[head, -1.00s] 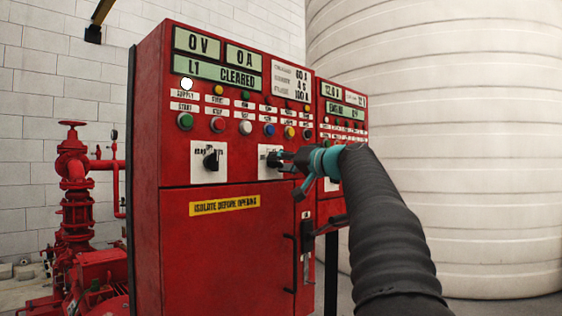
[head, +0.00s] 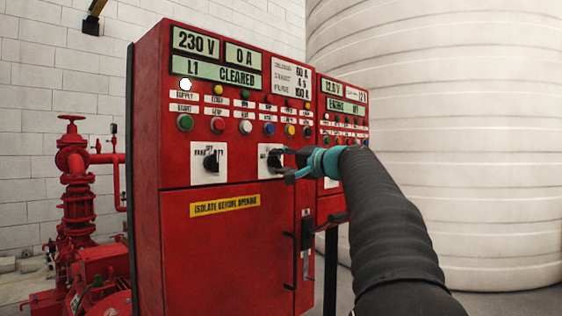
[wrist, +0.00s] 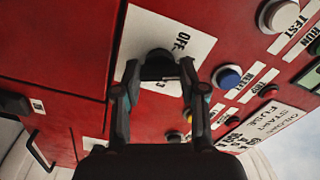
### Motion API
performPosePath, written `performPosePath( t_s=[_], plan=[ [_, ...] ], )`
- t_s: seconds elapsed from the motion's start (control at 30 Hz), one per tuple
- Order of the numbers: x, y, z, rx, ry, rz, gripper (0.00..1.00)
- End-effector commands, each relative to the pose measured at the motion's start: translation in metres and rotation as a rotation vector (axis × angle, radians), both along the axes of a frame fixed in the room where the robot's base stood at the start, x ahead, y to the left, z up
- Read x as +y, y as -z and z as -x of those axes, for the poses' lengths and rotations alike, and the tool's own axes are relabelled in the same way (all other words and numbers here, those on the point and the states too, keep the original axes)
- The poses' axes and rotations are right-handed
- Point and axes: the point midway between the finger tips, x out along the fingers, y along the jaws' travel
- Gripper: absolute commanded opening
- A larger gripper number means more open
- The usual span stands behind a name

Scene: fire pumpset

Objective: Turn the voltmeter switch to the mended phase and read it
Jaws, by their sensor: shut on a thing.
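The voltmeter switch is a black knob (head: 275,160) on a white plate on the red panel, right of a similar knob. My gripper (head: 284,162) is shut on it. In the wrist view my gripper's two fingers (wrist: 158,90) close on either side of the knob (wrist: 158,60), and the plate (wrist: 185,38) shows "OFF" and a "3"; other marks are hidden. The voltage display (head: 196,42) reads 230 V. The current display (head: 242,55) reads 0 A. The display below them (head: 217,72) reads "L1 CLEARED".
The other selector knob (head: 211,162) sits to the left. Rows of coloured buttons lie above the knobs. A second red panel (head: 342,120) stands on the right. A pale ribbed tank (head: 450,150) is behind, and red pipework (head: 75,190) is at left.

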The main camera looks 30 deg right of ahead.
Motion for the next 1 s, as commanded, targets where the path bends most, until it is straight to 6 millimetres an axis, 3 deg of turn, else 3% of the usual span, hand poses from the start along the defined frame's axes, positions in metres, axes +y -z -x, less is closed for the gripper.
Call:
performPosePath(
  t_s=[0.33, 0.37, 0.47, 0.8, 1.0],
  plan=[
    [0.000, 0.000, 0.000, 0.001, 0.001, -0.003, 0.07],
    [0.000, 0.000, 0.000, 0.000, 0.001, -0.002, 0.44],
    [0.000, 0.000, 0.000, 0.000, 0.001, -0.002, 0.67],
    [-0.001, 0.000, 0.002, 0.000, 0.001, -0.002, 0.67],
    [-0.009, 0.000, 0.023, 0.000, 0.003, -0.001, 0.67]
  ],
)
